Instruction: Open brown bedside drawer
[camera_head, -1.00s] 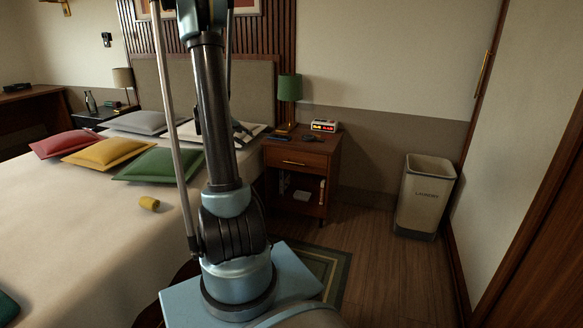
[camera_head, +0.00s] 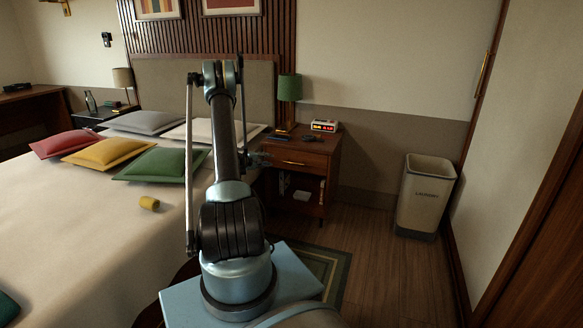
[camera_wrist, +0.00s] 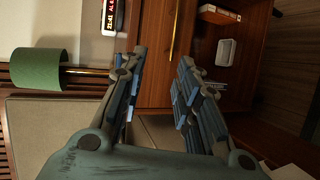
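The brown bedside table (camera_head: 328,150) stands right of the bed in the head view. Its drawer (camera_head: 312,167) looks closed, with a thin brass handle (camera_head: 294,163) on the front. In the wrist view the picture is turned sideways, and the brass handle (camera_wrist: 175,30) runs up the wooden drawer front (camera_wrist: 153,85). My gripper (camera_wrist: 157,75) is open, its two fingers spread with nothing between them. The handle shows beyond the fingertips, apart from them. In the head view my gripper (camera_head: 260,158) is partly hidden by my arm, just left of the drawer.
A green lamp (camera_head: 289,88) and a clock (camera_head: 324,125) stand on the bedside table. The open shelf below holds a small white box (camera_head: 302,195). The bed (camera_head: 90,215) fills the left. A laundry bin (camera_head: 423,195) stands right, with clear floor between.

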